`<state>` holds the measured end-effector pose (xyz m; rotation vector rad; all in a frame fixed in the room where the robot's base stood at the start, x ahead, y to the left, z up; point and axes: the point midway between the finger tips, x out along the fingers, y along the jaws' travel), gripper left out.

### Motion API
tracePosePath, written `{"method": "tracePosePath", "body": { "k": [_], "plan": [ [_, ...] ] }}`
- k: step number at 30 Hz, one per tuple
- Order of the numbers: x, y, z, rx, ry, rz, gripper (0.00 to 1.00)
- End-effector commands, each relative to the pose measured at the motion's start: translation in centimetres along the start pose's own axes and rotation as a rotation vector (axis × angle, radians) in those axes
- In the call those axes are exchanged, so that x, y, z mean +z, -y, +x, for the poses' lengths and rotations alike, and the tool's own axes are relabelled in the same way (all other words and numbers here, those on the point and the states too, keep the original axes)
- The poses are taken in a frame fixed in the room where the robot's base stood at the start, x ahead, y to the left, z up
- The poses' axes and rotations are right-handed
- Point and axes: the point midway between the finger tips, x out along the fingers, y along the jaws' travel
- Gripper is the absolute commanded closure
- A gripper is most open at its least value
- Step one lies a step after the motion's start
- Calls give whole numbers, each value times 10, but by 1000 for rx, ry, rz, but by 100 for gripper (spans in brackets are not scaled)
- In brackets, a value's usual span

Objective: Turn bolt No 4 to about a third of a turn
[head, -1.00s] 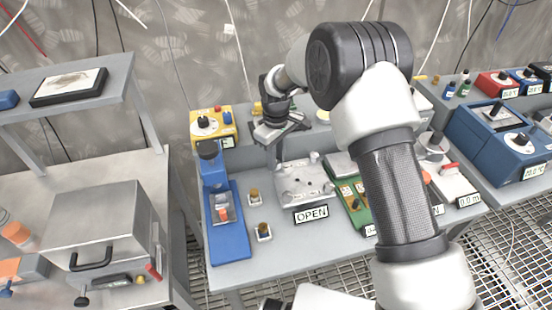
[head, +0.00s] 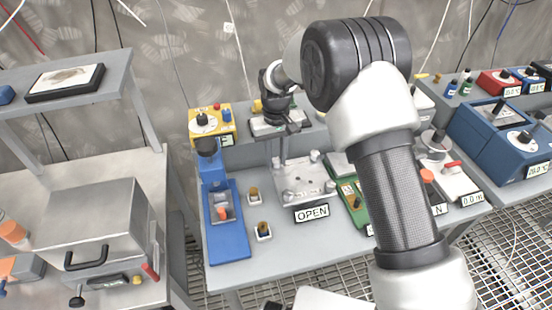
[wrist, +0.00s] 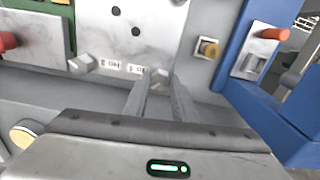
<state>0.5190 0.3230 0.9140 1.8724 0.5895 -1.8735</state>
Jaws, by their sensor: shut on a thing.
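A pale metal plate (head: 306,180) with hex bolts at its corners lies on the bench behind an OPEN sign. My gripper (head: 279,160) reaches down to its back left corner. In the wrist view, my gripper (wrist: 160,84) has its two fingers on either side of a grey hex bolt (wrist: 159,76) and is shut on it. Small white labels (wrist: 122,67) lie beside this bolt; their print is too small to read surely. Another hex bolt (wrist: 82,64) stands apart at the left. The fingers hide part of the gripped bolt.
A blue device (head: 226,220) and small blocks with yellow knobs (head: 263,231) stand left of the plate. A green board (head: 352,200) is close on its right. A yellow box (head: 211,125) stands behind. The bench front (head: 300,262) is clear.

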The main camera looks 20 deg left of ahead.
Motion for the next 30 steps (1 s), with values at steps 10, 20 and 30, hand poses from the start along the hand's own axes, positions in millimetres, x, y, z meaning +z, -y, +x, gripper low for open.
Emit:
{"method": "tracePosePath", "body": {
  "k": [10,20,30],
  "plan": [
    [-1,0,-1,0,-3,327,98],
    [-1,0,-1,0,-3,641,98],
    [-1,0,-2,-1,-3,963,98]
  ]
}}
